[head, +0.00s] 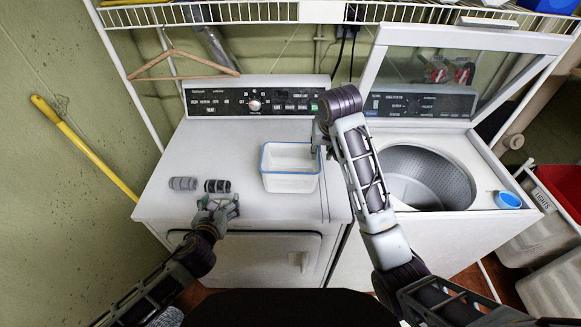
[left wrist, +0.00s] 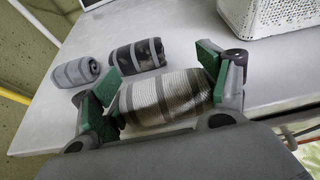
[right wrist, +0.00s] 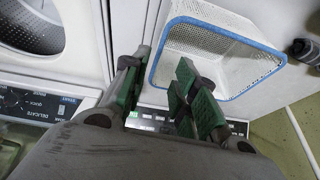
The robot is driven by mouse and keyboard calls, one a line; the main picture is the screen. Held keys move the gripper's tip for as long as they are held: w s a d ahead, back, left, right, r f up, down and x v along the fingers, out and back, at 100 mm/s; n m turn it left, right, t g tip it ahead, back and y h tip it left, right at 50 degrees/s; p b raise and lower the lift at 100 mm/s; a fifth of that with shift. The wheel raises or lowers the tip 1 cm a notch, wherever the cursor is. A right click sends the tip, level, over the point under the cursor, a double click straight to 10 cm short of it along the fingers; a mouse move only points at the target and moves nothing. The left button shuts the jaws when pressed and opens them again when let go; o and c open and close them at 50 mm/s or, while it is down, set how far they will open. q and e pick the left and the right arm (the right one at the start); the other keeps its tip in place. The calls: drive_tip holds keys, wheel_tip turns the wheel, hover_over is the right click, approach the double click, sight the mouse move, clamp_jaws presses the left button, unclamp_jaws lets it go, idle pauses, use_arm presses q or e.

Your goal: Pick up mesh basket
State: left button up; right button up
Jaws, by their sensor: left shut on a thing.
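The mesh basket (head: 290,180) is white with a blue rim and stands upright on top of the dryer. It also shows in the right wrist view (right wrist: 225,65). My right gripper (head: 318,143) is open at the basket's right rim. In the right wrist view its fingers (right wrist: 158,90) are apart, and one overlaps the basket's opening; I cannot tell whether they touch the rim. My left gripper (head: 218,203) is shut on a striped grey-and-white rolled cloth (left wrist: 166,96) near the dryer's front edge. The basket's mesh wall also shows in the left wrist view (left wrist: 265,15).
A grey roll (head: 183,183) and a dark roll (head: 217,186) lie on the dryer (head: 165,205), left of the basket. The washer (head: 470,165) stands open at right, with a blue cup (head: 508,200) on its edge. A wire shelf (head: 215,13) hangs above.

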sight(317, 163)
use_arm(q)
drive_tip(key=shift+w, duration=0.15)
use_arm(e)
drive_tip(key=shift+w, duration=0.2)
drive_tip(key=shift+s, duration=0.15)
use_arm(q)
drive_tip(key=shift+r+p, duration=0.55)
use_arm(e)
drive_tip(key=shift+x, duration=3.45)
drive_tip(key=shift+f, duration=0.1)
use_arm(q)
drive_tip(key=shift+r+p, duration=0.55)
drive_tip(key=shift+p, duration=0.05)
use_arm(e)
drive_tip(key=shift+x, duration=1.5)
use_arm(q)
drive_tip(key=shift+r, duration=0.1)
use_arm(e)
drive_tip(key=shift+x, duration=1)
